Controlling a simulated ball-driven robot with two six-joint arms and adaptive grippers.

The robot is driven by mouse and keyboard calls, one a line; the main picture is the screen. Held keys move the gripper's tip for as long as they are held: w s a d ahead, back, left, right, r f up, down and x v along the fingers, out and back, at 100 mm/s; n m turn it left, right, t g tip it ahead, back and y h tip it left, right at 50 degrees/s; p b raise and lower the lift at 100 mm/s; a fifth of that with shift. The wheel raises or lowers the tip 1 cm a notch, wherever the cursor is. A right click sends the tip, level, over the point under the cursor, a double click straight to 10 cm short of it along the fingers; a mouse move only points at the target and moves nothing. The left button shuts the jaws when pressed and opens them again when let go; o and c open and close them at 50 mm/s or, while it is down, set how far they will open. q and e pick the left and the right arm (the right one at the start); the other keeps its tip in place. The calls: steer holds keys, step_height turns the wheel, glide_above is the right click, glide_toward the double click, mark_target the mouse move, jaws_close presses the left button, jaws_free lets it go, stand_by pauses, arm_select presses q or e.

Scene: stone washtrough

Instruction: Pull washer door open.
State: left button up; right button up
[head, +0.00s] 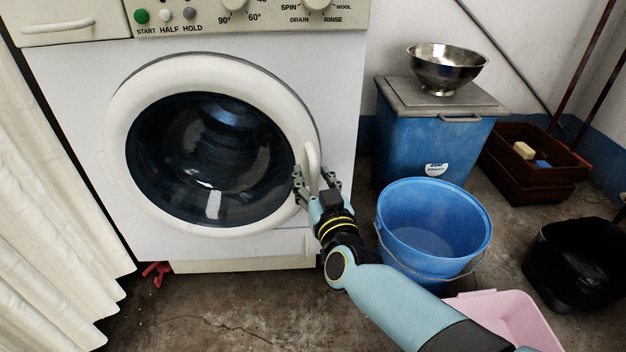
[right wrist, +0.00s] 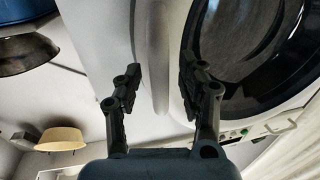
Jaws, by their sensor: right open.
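The white washer (head: 70,120) has a round door (head: 118,150) with a white rim and dark glass. The door looks closed against the front. A white upright handle (head: 312,160) sits on the right side of the rim. My right gripper (head: 316,178) is at the handle, with one finger on each side of it. In the right wrist view the open fingers (right wrist: 158,82) stand apart with the pale handle (right wrist: 152,50) running between them. Whether a finger touches the handle cannot be told. My left gripper is not in view.
A blue bucket (head: 388,210) stands right of my right arm, with a pink basin (head: 520,318) in front. A blue bin (head: 425,140) with a metal colander (head: 447,68) is behind. A black tub (head: 575,262) is at right. A pale curtain (head: 45,200) hangs at left.

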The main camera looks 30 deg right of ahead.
jaws_close()
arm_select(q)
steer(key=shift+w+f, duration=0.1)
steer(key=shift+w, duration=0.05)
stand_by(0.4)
